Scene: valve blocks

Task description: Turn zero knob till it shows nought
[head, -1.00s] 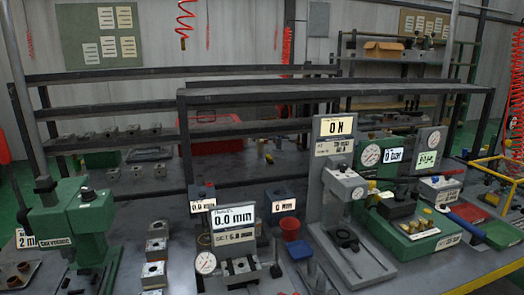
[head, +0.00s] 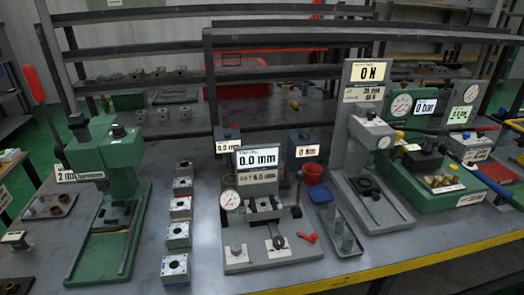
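A gauge fixture (head: 272,258) stands at the front middle of the bench. Its display (head: 258,160) reads 0.0 mm, with a set line of 6.0 mm below. A round dial (head: 230,200) sits at its left side; its needle is too small to read. Small grey fittings sit on its base plate, one at the left (head: 236,250) and a dark-topped one at the right (head: 277,242). I cannot tell which part is the zero knob. Neither of my grippers is in view.
A press with a 0 N display (head: 371,72) and a green unit with a 0 bar display (head: 425,107) stand at the right. A green press (head: 105,190) stands at the left. Several metal blocks (head: 178,235) line up beside the fixture. A grey tray (head: 338,230) lies right of it.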

